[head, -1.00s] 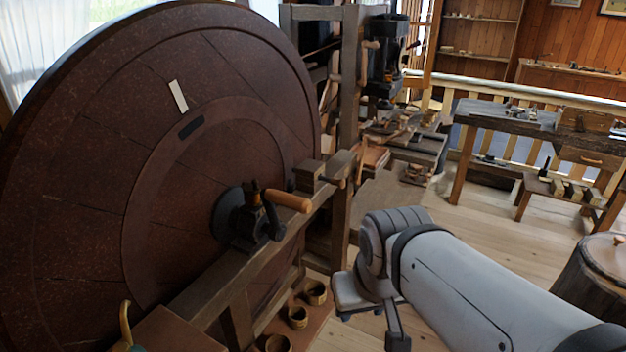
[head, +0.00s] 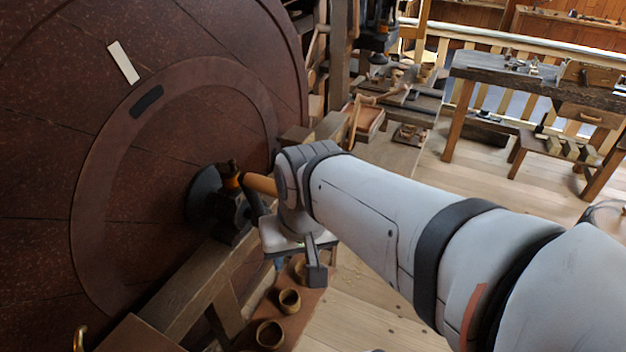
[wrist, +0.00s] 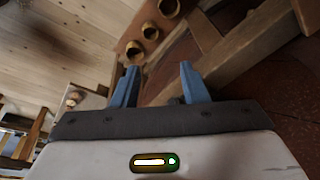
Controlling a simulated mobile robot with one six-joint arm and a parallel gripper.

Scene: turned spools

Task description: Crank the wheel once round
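The large dark red-brown wheel (head: 60,150) stands upright at the left of the head view, with a pale mark (head: 123,62) near its upper part. A black crank (head: 234,212) sits at its hub. The crank's wooden handle (head: 260,184) points right, its outer end hidden behind my wrist. My gripper is just right of and below the handle in the head view, mostly hidden by my own arm. In the wrist view my gripper (wrist: 158,72) has its two blue fingers apart, with no handle seen between them. Contact with the handle cannot be told.
A wooden beam (head: 190,290) runs below the crank; it also shows in the wrist view (wrist: 250,50). Several small wooden cups (head: 289,300) stand on a low board under it. A workbench (head: 510,80) stands at the back right. The floor (head: 360,310) is bare below my arm.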

